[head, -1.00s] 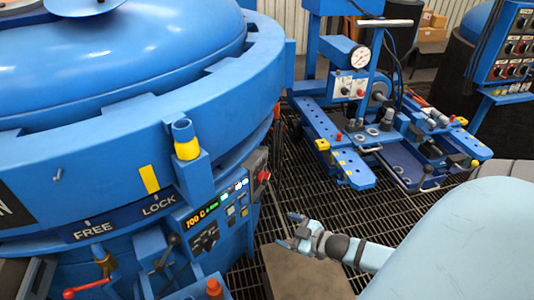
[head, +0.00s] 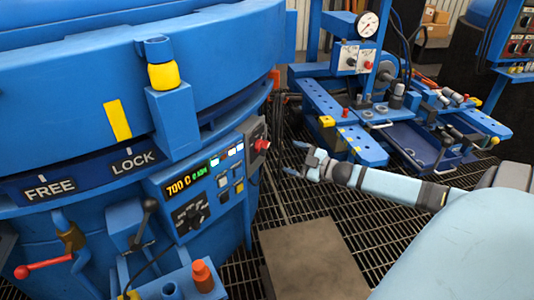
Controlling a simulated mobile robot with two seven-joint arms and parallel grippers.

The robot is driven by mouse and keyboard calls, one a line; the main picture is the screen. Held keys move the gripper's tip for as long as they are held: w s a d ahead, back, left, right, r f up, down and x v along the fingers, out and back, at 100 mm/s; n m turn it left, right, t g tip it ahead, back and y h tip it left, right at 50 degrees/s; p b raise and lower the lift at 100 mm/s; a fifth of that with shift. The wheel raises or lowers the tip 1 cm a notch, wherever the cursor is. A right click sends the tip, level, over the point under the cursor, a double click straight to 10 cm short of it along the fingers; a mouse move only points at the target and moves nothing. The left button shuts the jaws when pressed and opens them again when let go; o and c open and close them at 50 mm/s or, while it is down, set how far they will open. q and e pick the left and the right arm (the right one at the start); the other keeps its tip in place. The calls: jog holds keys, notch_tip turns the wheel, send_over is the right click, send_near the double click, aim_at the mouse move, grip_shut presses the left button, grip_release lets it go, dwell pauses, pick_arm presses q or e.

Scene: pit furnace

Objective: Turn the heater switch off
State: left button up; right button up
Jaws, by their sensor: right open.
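The furnace's control panel (head: 205,185) is on the blue furnace wall, left of centre in the head view. It has a lit display (head: 186,182) reading 700 C, lit buttons, small switches and dark rotary knobs (head: 192,213). A red button (head: 262,144) sits on a grey box at its right end. I cannot read which control is the heater switch. My right gripper (head: 303,160) is open and empty, over the floor grating to the right of the panel, apart from it. My left gripper is not in view.
The furnace (head: 70,115) fills the left, with a yellow-topped post (head: 164,76), a red-knobbed lever (head: 22,271) and an orange-capped fitting (head: 203,275) in front. A blue cart (head: 360,148) with a gauge stands behind my gripper. A flat plate (head: 310,260) lies on the grating.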

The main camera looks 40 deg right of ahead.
aim_at(262, 148)
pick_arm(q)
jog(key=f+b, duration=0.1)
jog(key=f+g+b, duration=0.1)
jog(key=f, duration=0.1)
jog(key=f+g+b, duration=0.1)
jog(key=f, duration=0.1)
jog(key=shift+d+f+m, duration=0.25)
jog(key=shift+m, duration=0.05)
pick_arm(e)
jog(key=x, duration=1)
jog(key=shift+f, duration=0.1)
jog(key=c, duration=0.9)
